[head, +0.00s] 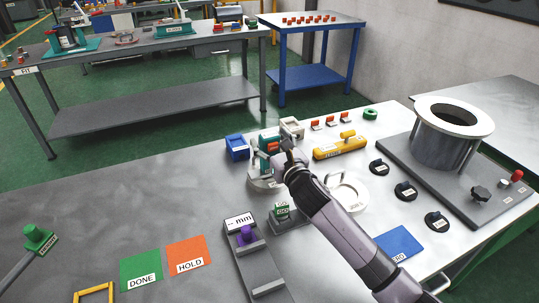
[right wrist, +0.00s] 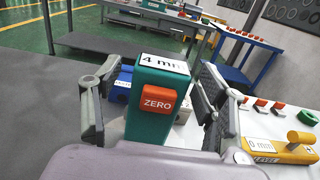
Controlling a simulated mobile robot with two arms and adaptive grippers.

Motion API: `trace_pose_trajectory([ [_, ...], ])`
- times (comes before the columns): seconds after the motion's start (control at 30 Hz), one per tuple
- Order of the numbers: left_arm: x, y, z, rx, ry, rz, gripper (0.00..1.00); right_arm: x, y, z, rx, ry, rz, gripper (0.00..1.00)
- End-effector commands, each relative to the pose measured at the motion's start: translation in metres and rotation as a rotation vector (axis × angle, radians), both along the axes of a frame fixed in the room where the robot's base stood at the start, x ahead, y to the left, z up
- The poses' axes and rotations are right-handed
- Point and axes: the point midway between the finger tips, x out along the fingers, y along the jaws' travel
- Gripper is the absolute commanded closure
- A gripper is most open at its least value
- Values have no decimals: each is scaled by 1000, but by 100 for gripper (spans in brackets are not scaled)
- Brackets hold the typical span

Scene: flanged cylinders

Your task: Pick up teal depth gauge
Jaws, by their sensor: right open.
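The teal depth gauge (right wrist: 152,122) stands upright in the right wrist view, with a white display reading "4 mm" on top and an orange ZERO button on its near face. In the head view the gauge (head: 265,141) is mostly hidden by my right arm and gripper. My right gripper (right wrist: 160,75) is open, with one finger on each side of the gauge and visible gaps beside it. The same gripper (head: 276,153) shows in the head view at the table's middle. The gauge's lower end is hidden. My left gripper is in no view.
A blue block (head: 236,147) sits left of the gauge, a yellow level (head: 340,146) right of it.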

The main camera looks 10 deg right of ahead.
Motion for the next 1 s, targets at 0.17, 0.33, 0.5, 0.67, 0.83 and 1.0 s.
trace_pose_trajectory([
  [0.17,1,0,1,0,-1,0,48,10,2,-1,0,0,1,33],
  [0.33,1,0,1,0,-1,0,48,10,2,-1,-1,0,1,33],
  [0.5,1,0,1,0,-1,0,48,10,2,-1,0,0,1,42],
  [0.67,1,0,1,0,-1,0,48,10,2,-1,0,0,1,53],
  [0.83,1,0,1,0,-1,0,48,10,2,-1,0,0,1,64],
  [1.0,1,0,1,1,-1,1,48,10,2,-1,0,0,1,75],
])
